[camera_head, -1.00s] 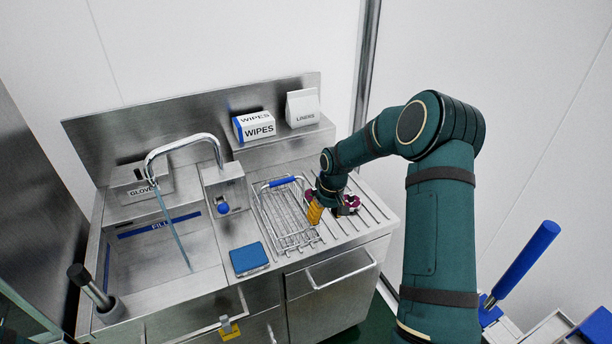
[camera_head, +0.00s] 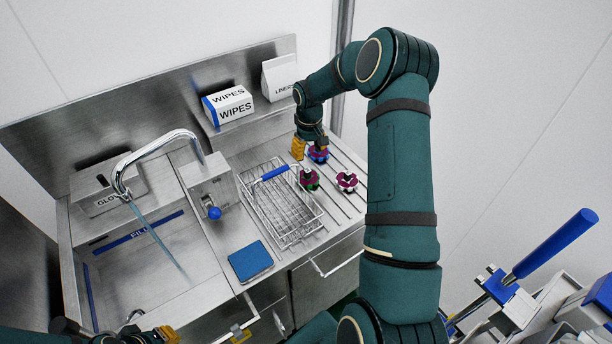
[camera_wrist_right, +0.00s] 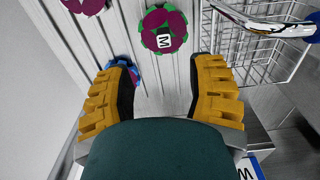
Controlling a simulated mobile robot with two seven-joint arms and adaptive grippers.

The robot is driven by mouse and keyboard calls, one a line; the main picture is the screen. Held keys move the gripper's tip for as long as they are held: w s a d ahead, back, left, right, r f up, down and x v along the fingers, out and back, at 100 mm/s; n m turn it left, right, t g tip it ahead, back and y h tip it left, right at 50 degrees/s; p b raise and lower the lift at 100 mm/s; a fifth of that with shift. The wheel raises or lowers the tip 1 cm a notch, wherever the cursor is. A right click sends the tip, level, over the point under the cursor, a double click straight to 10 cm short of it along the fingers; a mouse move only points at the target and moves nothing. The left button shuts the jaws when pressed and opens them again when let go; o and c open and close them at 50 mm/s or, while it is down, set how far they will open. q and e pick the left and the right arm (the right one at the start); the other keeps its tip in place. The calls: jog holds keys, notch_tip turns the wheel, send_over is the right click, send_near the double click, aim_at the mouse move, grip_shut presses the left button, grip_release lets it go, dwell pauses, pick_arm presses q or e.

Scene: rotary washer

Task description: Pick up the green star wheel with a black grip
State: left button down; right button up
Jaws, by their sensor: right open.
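A green-toothed star wheel (camera_head: 309,180) with a maroon face lies on the ribbed drainboard beside the wire basket. In the right wrist view the green wheel (camera_wrist_right: 164,28) shows a white square marked M, ahead of the fingertips.
A blue-toothed wheel (camera_head: 319,154) is close beside my right gripper, partly hidden by a finger in the wrist view. A white-toothed wheel (camera_head: 347,181) lies to the right. The wire basket (camera_head: 278,207) stands left. A wipes box (camera_head: 228,106) is on the back ledge.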

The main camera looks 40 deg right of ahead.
aim_at(308, 170)
notch_tip(308, 170, down, 4)
jog(key=shift+w+f, duration=0.1)
jog(key=shift+w, duration=0.05)
jog(key=shift+a+f, duration=0.15)
jog(key=shift+f, duration=1.25)
jog(key=shift+a+f, duration=0.1)
jog(key=shift+f, duration=1.3)
grip_shut()
